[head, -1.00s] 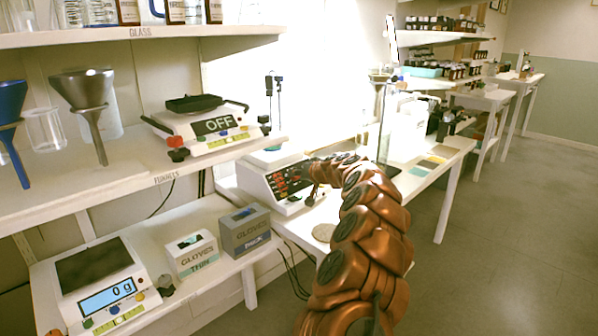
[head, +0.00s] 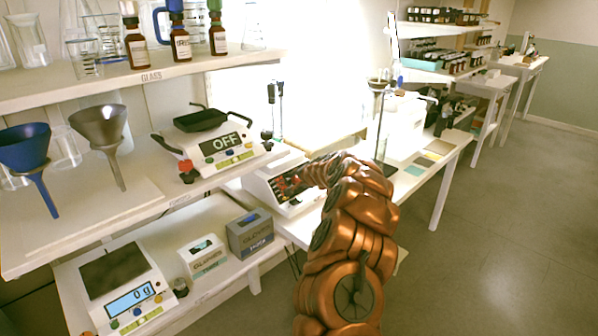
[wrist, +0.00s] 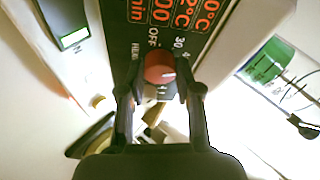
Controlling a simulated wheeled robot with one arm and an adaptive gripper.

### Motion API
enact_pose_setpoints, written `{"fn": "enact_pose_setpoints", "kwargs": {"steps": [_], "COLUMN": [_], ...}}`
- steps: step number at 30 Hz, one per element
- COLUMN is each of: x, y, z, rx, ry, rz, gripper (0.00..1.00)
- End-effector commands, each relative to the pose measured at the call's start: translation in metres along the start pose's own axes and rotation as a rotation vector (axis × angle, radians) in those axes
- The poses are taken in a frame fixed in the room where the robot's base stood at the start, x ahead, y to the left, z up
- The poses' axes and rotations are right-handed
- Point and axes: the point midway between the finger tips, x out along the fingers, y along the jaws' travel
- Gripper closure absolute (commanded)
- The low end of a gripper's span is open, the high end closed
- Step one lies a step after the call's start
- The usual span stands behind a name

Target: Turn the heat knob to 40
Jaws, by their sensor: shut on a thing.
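The heat knob (wrist: 160,66) is red and round and sits on a black panel (wrist: 140,30) with a red digital display, in the wrist view. My gripper (wrist: 158,92) has one finger on each side of the knob, shut on it. A white mark shows on the knob's lower right.
A hot plate reading OFF (head: 215,146) stands on the shelf to the left. Funnels (head: 100,130) stand at the far left. The bench (head: 440,178) continues to the right of my arm; the floor there is clear.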

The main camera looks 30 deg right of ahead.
Motion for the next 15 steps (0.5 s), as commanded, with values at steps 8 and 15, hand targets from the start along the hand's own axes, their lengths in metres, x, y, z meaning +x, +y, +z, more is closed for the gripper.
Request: {"fn": "enact_pose_setpoints", "kwargs": {"steps": [8,15], "x": [-0.0007,0.0], "y": [-0.0019,-0.0011], "z": [-0.0005,-0.0003], "rx": [0.055,0.063], "ry": [0.0,0.001], "rz": [0.016,0.018], "gripper": [1.0,1.0]}}
